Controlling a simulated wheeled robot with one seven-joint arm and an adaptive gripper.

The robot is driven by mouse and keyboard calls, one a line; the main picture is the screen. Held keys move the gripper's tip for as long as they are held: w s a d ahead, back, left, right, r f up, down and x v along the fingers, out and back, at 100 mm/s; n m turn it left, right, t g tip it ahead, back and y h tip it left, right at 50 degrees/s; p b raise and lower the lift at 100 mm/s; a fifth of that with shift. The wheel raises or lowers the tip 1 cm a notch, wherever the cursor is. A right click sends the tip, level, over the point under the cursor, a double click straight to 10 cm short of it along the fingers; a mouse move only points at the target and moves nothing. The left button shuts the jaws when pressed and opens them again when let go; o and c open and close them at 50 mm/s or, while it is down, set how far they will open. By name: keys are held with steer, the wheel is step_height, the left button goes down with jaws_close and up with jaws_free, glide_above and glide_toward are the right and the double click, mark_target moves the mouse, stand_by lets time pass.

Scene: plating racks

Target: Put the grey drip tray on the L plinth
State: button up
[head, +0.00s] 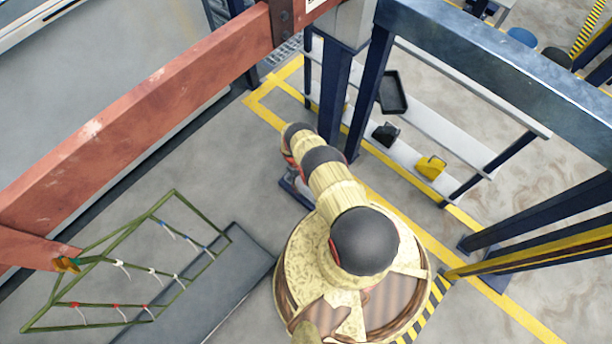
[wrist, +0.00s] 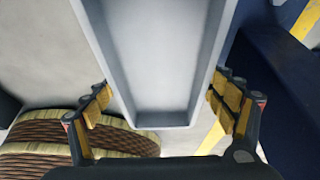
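The grey drip tray (wrist: 165,60) fills the middle of the wrist view as a long, light grey trough with raised walls. Its near end lies between the fingers of my gripper (wrist: 165,103), and the far end runs out of the top of the picture. The yellow finger pads sit against its two side walls, so my gripper appears shut on it. Floor shows around it, so it looks held up in the air. In the head view my arm hides the gripper and most or all of the tray. I cannot make out a plinth marked L.
A white shelf rack (head: 440,130) stands behind a blue post, with a dark tray (head: 393,93), a black bin (head: 385,134) and a yellow bin (head: 430,167). A red beam (head: 150,110) crosses the left. A green frame with hooks (head: 130,265) stands lower left. Blue posts stand close right.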

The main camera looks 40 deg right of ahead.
steer(key=shift+o, duration=1.2)
steer(key=shift+r, duration=0.1)
steer(key=p+v, duration=0.4)
steer(key=v, duration=0.8)
steer(key=shift+s, duration=0.1)
